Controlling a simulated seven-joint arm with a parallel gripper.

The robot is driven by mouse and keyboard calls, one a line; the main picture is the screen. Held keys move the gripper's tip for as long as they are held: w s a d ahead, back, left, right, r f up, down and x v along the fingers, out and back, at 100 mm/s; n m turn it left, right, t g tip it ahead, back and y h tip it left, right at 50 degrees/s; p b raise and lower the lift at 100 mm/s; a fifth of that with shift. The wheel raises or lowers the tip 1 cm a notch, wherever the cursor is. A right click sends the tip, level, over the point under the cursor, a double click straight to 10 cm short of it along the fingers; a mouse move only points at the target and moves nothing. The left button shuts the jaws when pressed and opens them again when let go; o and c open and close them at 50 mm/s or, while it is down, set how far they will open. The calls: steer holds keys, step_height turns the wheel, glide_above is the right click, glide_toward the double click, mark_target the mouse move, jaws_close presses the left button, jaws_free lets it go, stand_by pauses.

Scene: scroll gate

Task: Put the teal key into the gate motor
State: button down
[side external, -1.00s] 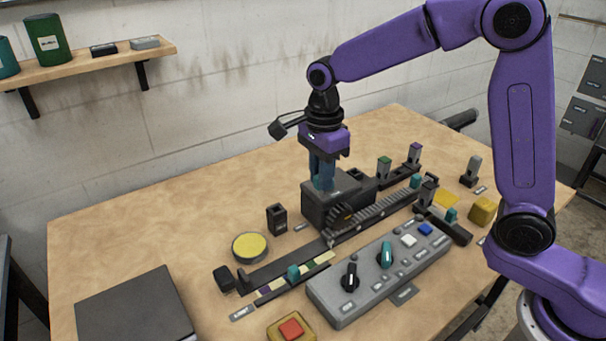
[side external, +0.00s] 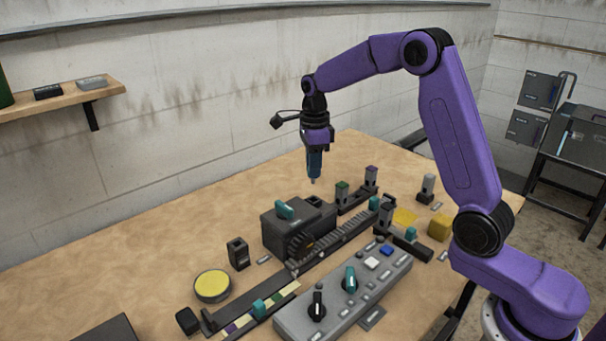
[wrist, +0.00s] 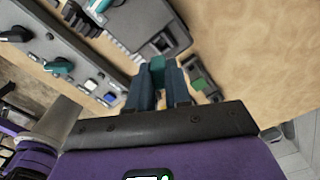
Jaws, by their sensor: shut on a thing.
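My gripper (side external: 313,176) is shut on the teal key and hangs above the table, behind and to the right of the gate motor. In the wrist view the teal key (wrist: 157,70) shows between my blue fingers; a small grey tip shows below them in the side view. The gate motor (side external: 283,232) is a dark grey box. A teal piece (side external: 285,208) stands on its top, and a dark opening (side external: 313,200) lies in its right part. The key is apart from the motor.
The gate rack (side external: 335,235) runs in front. A control panel (side external: 345,297) with knobs lies nearer. The table behind the motor is clear.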

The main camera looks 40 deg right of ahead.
mark_target(314, 183)
steer(key=shift+d+f, duration=0.2)
steer(key=shift+f, duration=1.9)
steer(key=shift+f, duration=1.45)
stand_by(0.9)
steer(key=shift+c, duration=2.4)
jaws_free()
steer(key=shift+r, duration=3.5)
steer(key=shift+a, duration=0.1)
